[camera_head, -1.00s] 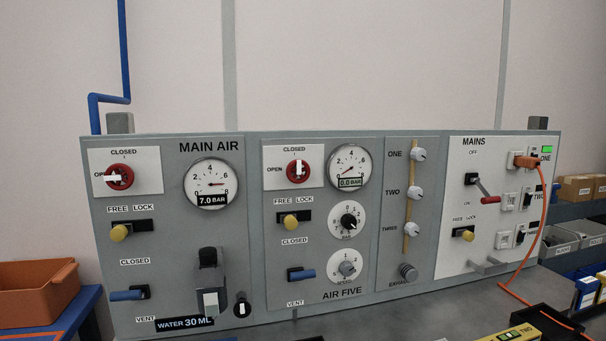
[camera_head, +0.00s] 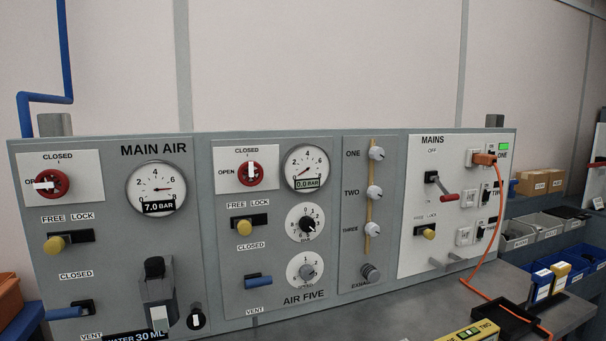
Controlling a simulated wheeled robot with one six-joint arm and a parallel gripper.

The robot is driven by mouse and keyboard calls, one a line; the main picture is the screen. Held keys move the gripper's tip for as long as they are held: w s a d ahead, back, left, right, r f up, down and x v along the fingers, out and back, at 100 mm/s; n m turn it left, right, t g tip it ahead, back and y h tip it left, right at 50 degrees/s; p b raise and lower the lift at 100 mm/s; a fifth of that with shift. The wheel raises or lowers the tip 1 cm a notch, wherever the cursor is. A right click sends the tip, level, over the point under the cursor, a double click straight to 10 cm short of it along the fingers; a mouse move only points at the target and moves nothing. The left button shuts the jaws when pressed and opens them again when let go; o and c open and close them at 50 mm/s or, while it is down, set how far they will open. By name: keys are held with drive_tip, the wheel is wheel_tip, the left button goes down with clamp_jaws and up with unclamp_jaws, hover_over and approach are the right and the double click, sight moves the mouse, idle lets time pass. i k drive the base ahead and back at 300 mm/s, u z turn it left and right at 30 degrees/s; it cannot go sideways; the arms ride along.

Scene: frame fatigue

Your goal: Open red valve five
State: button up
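The red valve of AIR FIVE (camera_head: 251,174) is a round red knob with a white bar, on a white plate in the second panel from the left. Its white bar looks upright, in line with the CLOSED mark above; OPEN is printed to its left. The AIR FIVE gauge (camera_head: 305,168) beside it reads 0.0 BAR. The similar red MAIN AIR valve (camera_head: 47,184) has its bar level, toward OPEN, and its gauge (camera_head: 157,189) reads 7.0 BAR. My gripper is not in view.
Below the red valve are a yellow FREE/LOCK knob (camera_head: 244,227), a blue lever (camera_head: 258,282) and two dials. The MAINS panel (camera_head: 412,250) with an orange cable (camera_head: 497,215) is at right. Bins and a yellow device (camera_head: 468,334) lie near the bench's right part.

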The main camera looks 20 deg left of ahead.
sight(250, 173)
drive_tip(key=z, duration=2.15)
drive_tip(key=k, duration=1.3)
drive_tip(key=u, duration=1.95)
drive_tip(key=i, duration=0.1)
drive_tip(key=u, duration=0.1)
